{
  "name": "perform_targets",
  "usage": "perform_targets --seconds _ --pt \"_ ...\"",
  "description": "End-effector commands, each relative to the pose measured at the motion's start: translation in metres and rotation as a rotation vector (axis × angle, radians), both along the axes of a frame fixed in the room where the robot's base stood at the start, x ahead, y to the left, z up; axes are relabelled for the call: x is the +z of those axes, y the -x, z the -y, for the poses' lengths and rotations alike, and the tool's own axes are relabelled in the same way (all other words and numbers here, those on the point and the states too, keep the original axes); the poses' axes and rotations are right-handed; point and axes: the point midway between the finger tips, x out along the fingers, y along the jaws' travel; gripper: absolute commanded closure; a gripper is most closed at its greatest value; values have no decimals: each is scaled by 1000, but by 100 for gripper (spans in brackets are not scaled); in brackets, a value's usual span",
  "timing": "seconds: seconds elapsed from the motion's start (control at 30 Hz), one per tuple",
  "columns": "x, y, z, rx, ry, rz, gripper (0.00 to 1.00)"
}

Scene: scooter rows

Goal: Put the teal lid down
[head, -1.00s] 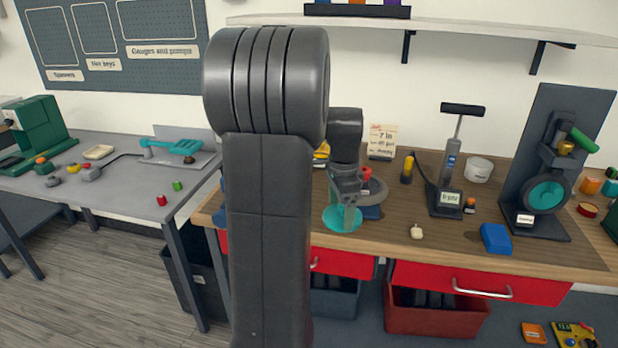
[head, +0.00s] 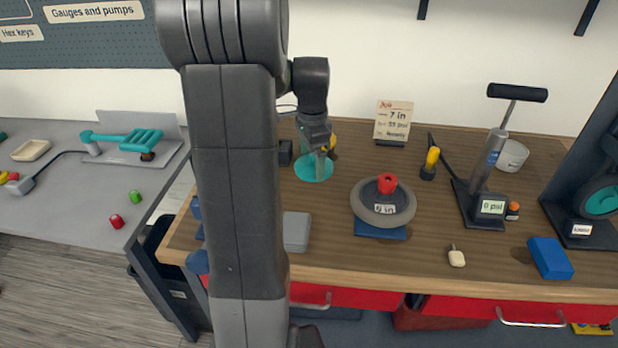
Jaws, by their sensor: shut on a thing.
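The teal lid (head: 312,170) is a flat round disc at the back left of the wooden bench. My gripper (head: 318,160) is over it, pointing down, with its fingers shut on the lid's middle. Whether the lid touches the bench top or hangs just above it I cannot tell. My own arm hides the bench to the left of the lid.
A grey wheel (head: 359,205) marked 5 in, with a red piece (head: 387,183) on it, sits on a blue pad right of the lid. A grey block (head: 297,231) lies in front. A card (head: 393,120) and a pump (head: 490,165) stand behind and right.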

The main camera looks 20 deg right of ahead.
Motion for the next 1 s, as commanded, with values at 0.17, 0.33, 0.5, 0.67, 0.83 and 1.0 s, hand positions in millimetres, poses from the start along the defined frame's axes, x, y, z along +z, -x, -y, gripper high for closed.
perform_targets --seconds 0.17,0.33,0.5,0.67,0.83,1.0 --pt "-31 0 0 0 -1 -3 35" --pt "-43 0 0 0 -1 -2 35" --pt "-67 0 0 0 -2 -4 35" --pt "-76 0 0 0 0 0 35" --pt "-76 0 0 0 0 0 35" --pt "-78 0 0 0 0 0 0"
